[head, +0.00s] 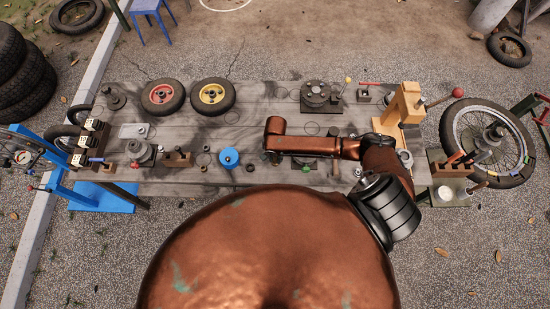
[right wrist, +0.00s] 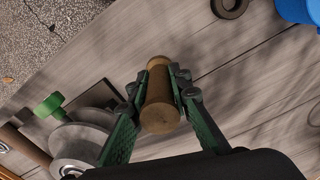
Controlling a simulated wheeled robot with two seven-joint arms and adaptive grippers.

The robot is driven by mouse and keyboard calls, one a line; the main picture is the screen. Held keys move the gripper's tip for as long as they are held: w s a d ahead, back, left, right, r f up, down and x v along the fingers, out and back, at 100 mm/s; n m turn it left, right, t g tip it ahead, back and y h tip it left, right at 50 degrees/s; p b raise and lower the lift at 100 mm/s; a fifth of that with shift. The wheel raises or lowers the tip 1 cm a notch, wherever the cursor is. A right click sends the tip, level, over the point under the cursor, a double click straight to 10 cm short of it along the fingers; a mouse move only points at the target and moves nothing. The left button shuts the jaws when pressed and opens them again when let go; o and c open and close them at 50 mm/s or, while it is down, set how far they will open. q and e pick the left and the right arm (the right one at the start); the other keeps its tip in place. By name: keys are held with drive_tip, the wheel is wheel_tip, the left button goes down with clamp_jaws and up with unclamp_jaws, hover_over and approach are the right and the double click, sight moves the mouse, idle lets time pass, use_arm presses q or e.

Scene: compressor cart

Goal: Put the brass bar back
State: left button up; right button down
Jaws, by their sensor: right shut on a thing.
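The brass bar (right wrist: 160,100) is a short, dull gold cylinder in the middle of the right wrist view. My right gripper (right wrist: 160,82) is shut on it, with one dark green finger on each side. The bar points away from the camera, its near round end facing me. Wooden planks of the bench (head: 240,125) lie behind it; I cannot tell how high it is above them. My left gripper is in neither view.
Beside the right gripper is a green-knobbed device with grey discs (right wrist: 75,140). Two small wheels (head: 163,97) are at the back. A wooden post (head: 407,102) stands on the right.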

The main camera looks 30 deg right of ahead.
drive_tip(key=c, duration=1.8)
unclamp_jaws()
drive_tip(key=shift+o, duration=0.2)
wheel_tip(320, 180, up, 12)
drive_tip(key=shift+r, duration=0.1)
